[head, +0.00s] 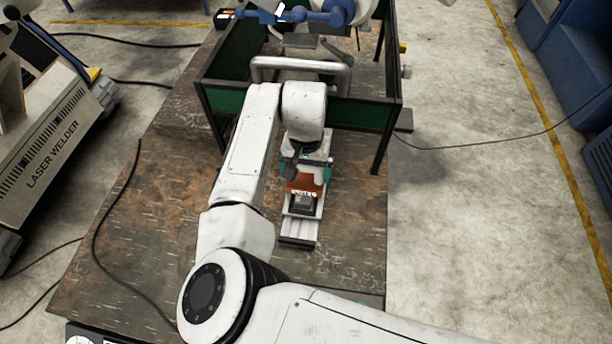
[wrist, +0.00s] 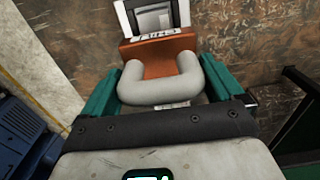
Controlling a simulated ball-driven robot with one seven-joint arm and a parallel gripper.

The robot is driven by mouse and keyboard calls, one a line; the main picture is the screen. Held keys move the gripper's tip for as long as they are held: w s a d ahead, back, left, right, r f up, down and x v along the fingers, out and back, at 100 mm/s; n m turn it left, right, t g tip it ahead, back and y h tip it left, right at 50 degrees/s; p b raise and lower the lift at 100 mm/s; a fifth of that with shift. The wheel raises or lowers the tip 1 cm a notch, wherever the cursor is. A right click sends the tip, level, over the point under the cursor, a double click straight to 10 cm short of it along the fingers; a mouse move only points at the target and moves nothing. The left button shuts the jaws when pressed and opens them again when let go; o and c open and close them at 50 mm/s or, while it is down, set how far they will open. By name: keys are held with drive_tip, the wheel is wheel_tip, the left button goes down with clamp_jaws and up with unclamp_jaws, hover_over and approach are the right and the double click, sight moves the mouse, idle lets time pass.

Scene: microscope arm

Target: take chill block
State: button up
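The chill block appears to be the copper-orange block (head: 306,185) with a grey U-shaped handle, on a pale metal rail fixture on the bench. In the wrist view the copper block (wrist: 158,55) has a marked edge, and its handle (wrist: 160,92) points toward my gripper. My gripper (head: 308,168) is over the block, its teal fingers spread wide. In the wrist view the gripper's fingers (wrist: 161,66) stand on either side of the handle and block. They look very close to the handle's sides; whether they touch is not clear.
A dark grey clamp-like part (head: 303,204) sits on the rail (head: 299,232) in front of the block. A green-panelled black frame (head: 363,113) stands right behind my gripper. The worn brown bench (head: 135,240) is mostly clear, with a black cable at left.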

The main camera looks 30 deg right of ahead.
drive_tip(key=c, duration=1.2)
drive_tip(key=shift+r, duration=0.15)
drive_tip(key=shift+r, duration=0.1)
